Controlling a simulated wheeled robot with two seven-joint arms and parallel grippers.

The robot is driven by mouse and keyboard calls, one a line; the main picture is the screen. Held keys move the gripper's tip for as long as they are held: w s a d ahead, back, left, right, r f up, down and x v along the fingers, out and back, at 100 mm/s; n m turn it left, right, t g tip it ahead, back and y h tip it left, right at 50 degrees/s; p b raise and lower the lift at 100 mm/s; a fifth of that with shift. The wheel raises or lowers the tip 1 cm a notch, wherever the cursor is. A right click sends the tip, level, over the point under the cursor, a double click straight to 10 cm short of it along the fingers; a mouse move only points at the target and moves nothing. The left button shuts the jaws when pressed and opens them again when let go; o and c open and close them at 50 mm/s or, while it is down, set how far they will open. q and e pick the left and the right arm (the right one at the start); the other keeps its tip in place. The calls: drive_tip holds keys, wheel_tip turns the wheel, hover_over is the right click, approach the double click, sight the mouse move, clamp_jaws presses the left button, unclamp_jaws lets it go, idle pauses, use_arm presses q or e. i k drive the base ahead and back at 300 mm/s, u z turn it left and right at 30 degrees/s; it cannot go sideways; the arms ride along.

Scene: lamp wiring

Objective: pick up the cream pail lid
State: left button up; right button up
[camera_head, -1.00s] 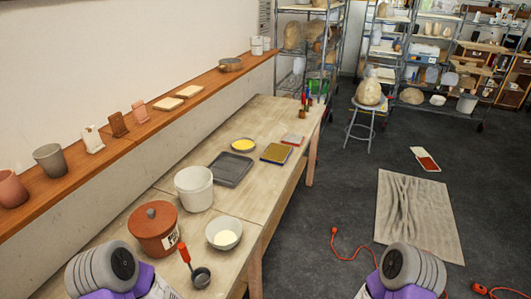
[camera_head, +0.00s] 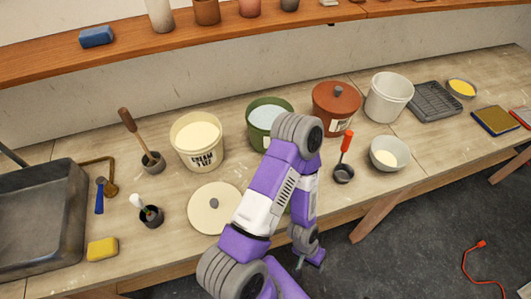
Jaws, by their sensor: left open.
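The cream pail lid (camera_head: 203,216) is a flat round cream disc with a grey knob. It lies on the table in front of the open pail labelled cream (camera_head: 201,160), and my arm hides part of its right side. My left gripper (camera_head: 314,262) is open and points down beyond the table's front edge, to the right of the lid and apart from it. My purple arm blocks part of the view between them. My right gripper is not in view.
A green pail (camera_head: 259,136), a lidded terracotta pail (camera_head: 325,113) and a white pail (camera_head: 377,106) stand along the table. A yellow sponge (camera_head: 102,249), small dark pot (camera_head: 152,219) and grey sink (camera_head: 45,230) are left.

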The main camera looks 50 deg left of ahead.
sight(211, 207)
drive_tip(key=k, duration=0.5)
drive_tip(key=z, duration=1)
drive_tip(key=i, duration=0.3)
drive_tip(key=u, duration=3.25)
